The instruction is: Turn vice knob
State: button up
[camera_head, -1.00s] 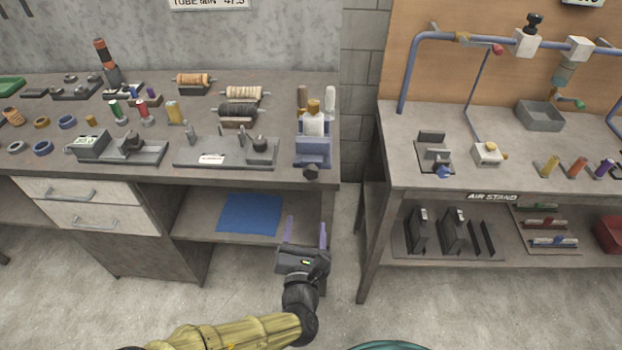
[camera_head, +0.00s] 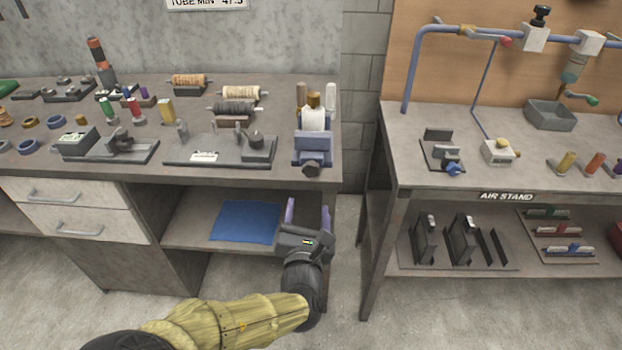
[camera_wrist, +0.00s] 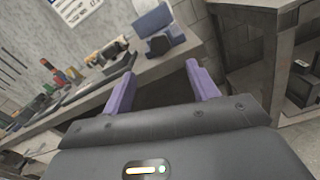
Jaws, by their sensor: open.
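A blue vice (camera_head: 312,150) is fixed at the right front corner of the left bench. Its dark knob (camera_head: 312,170) faces the front edge. In the wrist view the vice (camera_wrist: 152,20) is at the top middle, with the dark knob (camera_wrist: 160,45) below it. My gripper (camera_head: 308,208) is open and empty, with two purple fingers pointing up, below and in front of the knob and apart from it. In the wrist view the knob appears beyond the open fingertips (camera_wrist: 160,72), between them.
The left bench (camera_head: 230,178) holds spools, rings and fixtures left of the vice. A blue mat (camera_head: 245,222) lies on its lower shelf. A gap separates it from the right bench (camera_head: 420,185), which holds a small fixture with a blue knob (camera_head: 453,169).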

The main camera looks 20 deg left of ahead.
aim_at(311, 171)
jog(key=x, duration=1.2)
jog(key=shift+w+b, duration=0.4)
jog(key=c, duration=1)
